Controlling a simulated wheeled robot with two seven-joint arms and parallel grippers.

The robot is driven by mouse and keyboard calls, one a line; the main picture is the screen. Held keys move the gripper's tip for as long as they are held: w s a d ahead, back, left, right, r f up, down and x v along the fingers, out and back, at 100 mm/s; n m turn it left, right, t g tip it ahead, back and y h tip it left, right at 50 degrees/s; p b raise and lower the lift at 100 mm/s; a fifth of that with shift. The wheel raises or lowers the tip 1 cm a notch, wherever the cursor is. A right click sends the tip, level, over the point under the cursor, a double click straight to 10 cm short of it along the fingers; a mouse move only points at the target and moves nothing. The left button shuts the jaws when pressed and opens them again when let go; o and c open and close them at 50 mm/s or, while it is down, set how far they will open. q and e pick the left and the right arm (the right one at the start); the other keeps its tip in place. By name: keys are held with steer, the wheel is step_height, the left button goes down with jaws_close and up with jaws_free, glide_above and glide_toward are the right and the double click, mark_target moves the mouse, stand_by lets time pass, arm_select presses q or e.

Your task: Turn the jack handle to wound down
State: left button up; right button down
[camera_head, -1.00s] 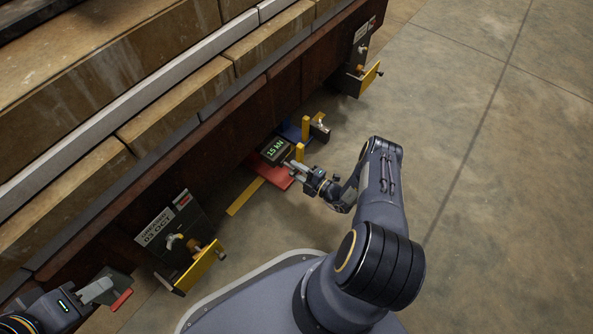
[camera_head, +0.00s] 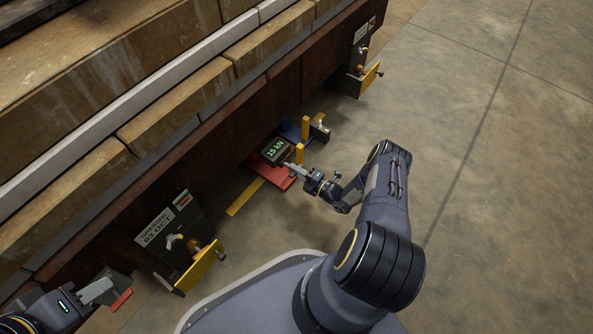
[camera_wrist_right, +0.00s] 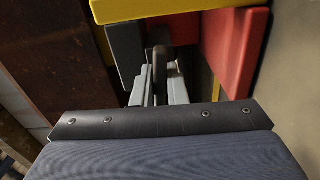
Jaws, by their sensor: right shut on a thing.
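The jack, with a red base plate (camera_head: 270,174) and a display reading 15 kN (camera_head: 275,150), stands on the floor at the foot of the long stack. My right gripper (camera_head: 292,168) reaches it from the right, beside a yellow post (camera_head: 299,153). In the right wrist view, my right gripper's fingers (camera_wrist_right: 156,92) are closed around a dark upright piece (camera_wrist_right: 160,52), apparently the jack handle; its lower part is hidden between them. My left gripper (camera_head: 100,291) is at the lower left, by a grey block with a red edge (camera_head: 121,299); its jaws are unclear.
A plate marked 03 OCT (camera_head: 160,230) with a yellow bracket (camera_head: 203,266) stands left of the jack. A similar yellow bracket (camera_head: 369,78) is at the upper right. A yellow strip (camera_head: 245,197) lies on the floor. The concrete floor (camera_head: 480,190) to the right is clear.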

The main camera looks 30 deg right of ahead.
steer(key=n, duration=0.3)
steer(key=shift+n, duration=4.7)
